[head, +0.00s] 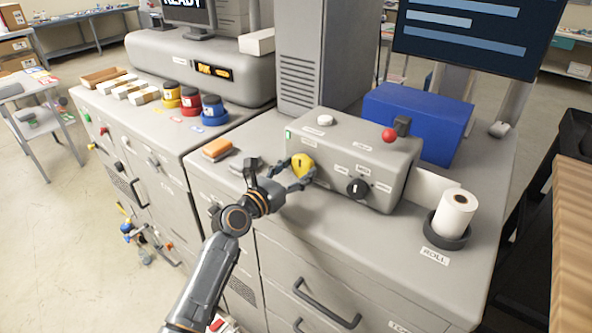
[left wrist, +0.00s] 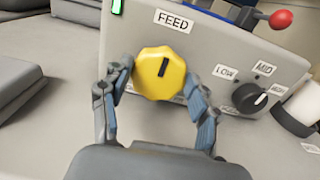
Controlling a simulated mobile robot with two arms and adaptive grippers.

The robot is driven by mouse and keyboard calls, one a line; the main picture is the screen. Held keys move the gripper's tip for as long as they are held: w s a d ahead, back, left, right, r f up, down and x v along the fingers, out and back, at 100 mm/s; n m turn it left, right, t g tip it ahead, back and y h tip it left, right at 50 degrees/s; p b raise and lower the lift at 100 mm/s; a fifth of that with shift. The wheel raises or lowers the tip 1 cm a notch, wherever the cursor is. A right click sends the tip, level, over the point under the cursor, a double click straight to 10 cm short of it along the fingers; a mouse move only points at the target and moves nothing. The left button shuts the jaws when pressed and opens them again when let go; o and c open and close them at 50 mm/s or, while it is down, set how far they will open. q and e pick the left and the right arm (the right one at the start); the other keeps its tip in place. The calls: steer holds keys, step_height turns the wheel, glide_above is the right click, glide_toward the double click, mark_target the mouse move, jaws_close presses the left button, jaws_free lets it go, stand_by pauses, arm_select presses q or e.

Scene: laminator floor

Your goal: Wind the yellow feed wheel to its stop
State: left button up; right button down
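The yellow feed wheel (head: 302,165) sits on the front face of the grey control box (head: 330,147). In the left wrist view the wheel (left wrist: 159,73) carries a dark slot mark that is near upright with a slight tilt, under the FEED label (left wrist: 174,20). My left gripper (head: 296,176) is at the wheel with its fingers on either side of it. In the left wrist view the fingers (left wrist: 160,92) are spread around the wheel's lower half. Whether both fingertips press on the rim cannot be told for certain. My right gripper is not in view.
A black knob (head: 357,188) with LOW, MID and HIGH labels is right of the wheel. A red-balled lever (head: 389,135) and white button (head: 325,120) are on the box.

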arm_select(q)
steer(key=c, duration=0.3)
